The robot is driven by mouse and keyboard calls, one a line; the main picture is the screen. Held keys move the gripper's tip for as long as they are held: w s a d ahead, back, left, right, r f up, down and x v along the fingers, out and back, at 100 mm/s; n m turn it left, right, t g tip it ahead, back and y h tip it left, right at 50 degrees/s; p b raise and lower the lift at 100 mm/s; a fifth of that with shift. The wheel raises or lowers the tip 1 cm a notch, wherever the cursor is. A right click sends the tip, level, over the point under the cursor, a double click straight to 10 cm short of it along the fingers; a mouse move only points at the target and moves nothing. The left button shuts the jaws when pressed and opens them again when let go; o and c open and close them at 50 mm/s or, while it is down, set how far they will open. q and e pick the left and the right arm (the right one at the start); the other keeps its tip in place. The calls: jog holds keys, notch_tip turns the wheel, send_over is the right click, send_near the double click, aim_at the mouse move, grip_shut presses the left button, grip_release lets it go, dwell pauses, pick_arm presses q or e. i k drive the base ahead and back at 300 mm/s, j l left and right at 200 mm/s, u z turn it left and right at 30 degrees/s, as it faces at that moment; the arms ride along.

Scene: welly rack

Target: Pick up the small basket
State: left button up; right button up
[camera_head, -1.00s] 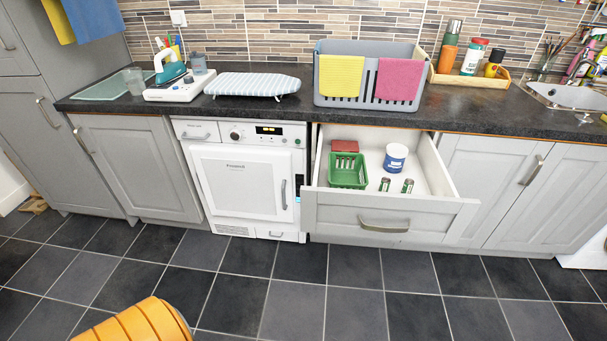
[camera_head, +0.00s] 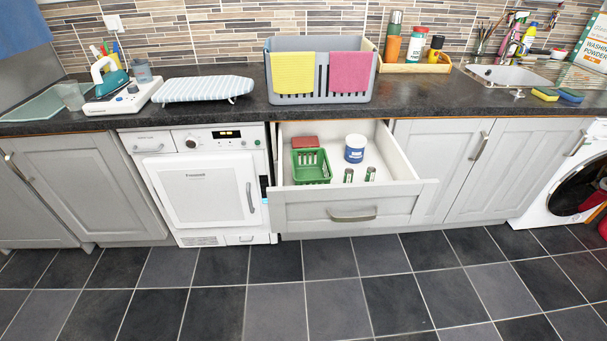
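The small basket (camera_head: 311,167) is green plastic with slotted sides. It sits upright inside the open drawer (camera_head: 350,207), towards the left side. A red-brown box (camera_head: 305,141) lies just behind it. A blue and white tub (camera_head: 355,148) and two small green cylinders (camera_head: 348,175) stand to its right in the drawer. Neither of my grippers shows in the view.
A grey basket (camera_head: 345,97) with yellow and pink cloths stands on the dark counter (camera_head: 243,107) above the drawer. A white dryer (camera_head: 200,187) is left of the drawer. The tiled floor (camera_head: 290,295) in front is clear.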

aim_at(321, 172)
jog(key=i+j+z, duration=0.4)
jog(key=j, duration=0.2)
jog(key=i+j+z, duration=0.4)
jog(key=j, duration=0.25)
jog(key=j+z, duration=0.2)
jog(key=j, duration=0.15)
